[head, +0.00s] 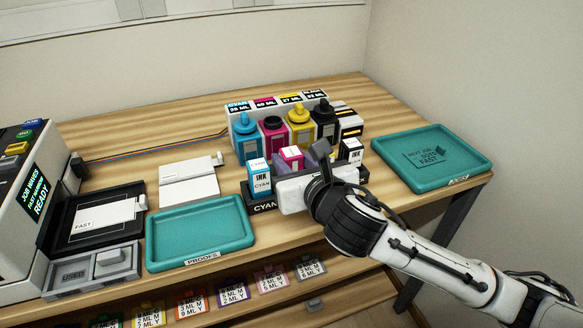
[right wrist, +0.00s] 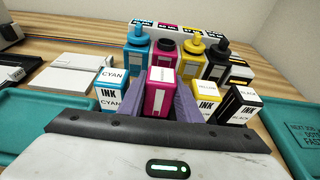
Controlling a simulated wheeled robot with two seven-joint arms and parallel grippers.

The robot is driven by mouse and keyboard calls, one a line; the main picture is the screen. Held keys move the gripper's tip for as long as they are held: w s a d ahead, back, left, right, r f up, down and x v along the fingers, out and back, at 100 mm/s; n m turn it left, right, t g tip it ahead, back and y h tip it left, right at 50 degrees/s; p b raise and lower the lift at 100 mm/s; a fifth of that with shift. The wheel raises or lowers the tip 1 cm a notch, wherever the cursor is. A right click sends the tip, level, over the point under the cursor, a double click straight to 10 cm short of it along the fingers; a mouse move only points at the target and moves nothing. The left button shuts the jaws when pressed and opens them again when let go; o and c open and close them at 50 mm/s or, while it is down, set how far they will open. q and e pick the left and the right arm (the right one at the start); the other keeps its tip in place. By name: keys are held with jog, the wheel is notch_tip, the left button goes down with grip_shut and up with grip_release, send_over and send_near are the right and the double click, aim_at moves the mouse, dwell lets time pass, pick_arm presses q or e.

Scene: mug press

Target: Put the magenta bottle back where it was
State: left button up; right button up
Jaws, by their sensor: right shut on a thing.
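The magenta bottle (head: 291,155), with a white top, stands upright between the purple fingers of my right gripper (head: 310,158). In the right wrist view the gripper (right wrist: 159,100) is shut on the magenta bottle (right wrist: 157,98). The bottle is in line with the front row, between the cyan bottle (right wrist: 109,88) and the yellow bottle (right wrist: 205,98). Its base is hidden, so I cannot tell whether it touches the dark rack (head: 263,205). The black bottle (right wrist: 244,102) stands at the row's right end. My left gripper is out of view.
Behind are cyan (right wrist: 138,50), magenta (right wrist: 167,55), yellow (right wrist: 191,58) and black (right wrist: 217,58) tanks; the magenta one lacks a tall cap. Teal trays stand left (head: 200,248) and right (head: 480,168). The printer (head: 25,180) is far left. Bare table shows behind the tanks.

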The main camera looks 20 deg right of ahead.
jog(key=shift+f, duration=0.5)
jog(key=shift+r, duration=0.1)
jog(key=shift+f, duration=0.2)
jog(key=o, duration=1)
